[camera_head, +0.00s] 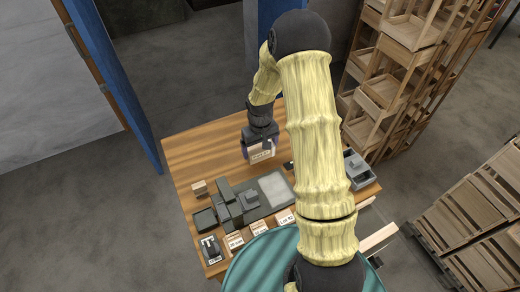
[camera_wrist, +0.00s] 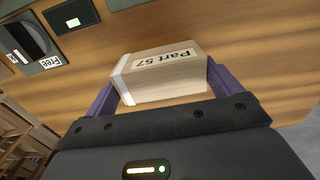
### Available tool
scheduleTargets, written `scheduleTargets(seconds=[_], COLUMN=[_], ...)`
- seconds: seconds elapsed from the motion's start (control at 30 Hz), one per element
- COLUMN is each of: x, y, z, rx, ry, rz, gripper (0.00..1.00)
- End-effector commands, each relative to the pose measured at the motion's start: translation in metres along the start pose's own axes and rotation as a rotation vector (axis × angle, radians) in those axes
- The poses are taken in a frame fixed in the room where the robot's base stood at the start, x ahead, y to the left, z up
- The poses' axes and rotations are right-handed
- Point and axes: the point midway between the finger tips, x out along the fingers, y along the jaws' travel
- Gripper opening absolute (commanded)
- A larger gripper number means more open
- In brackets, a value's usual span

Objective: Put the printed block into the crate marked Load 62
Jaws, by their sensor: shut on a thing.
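My gripper (camera_head: 258,153) is over the wooden table in the head view. It is shut on a pale wooden block (camera_wrist: 165,76) with a white strip at one end and a label reading "Part 57". In the wrist view the block sits between the two purple fingers (camera_wrist: 160,86). The block also shows at the gripper in the head view (camera_head: 262,155). A white label (camera_head: 285,217) near the table's front edge seems to read "Lot 62", but its print is small. I cannot make out a crate marked Load 62.
A grey machine (camera_head: 229,204) and a pale plate (camera_head: 275,187) stand on the table (camera_head: 190,152). A small wooden block (camera_head: 199,187) lies at the left. A grey tray-like unit (camera_head: 357,171) is at the right. Stacked wooden crates (camera_head: 408,75) stand beyond. A "Free" label (camera_wrist: 51,62) shows in the wrist view.

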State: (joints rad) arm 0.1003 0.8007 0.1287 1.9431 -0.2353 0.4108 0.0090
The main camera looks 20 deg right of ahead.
Motion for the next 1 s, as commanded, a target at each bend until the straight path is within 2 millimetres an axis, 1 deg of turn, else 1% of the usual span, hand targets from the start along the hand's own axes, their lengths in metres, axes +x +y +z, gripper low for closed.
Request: scheduleTargets(seconds=[0.17,0.27,0.6,0.7,0.8,1.0], x=[-0.008,-0.02,-0.082,-0.094,-0.099,-0.1], y=[0.001,0.002,0.0,-0.001,-0.001,-0.001], z=[0.0,0.0,-0.001,-0.001,0.0,0.0], rx=[0.002,0.003,-0.001,-0.002,-0.002,-0.002], ry=[0.001,0.003,0.005,0.003,0.0,-0.001], rz=[0.0,0.001,0.0,0.0,-0.001,-0.001], gripper=[0.61,0.61,0.61,0.61,0.61,0.61])
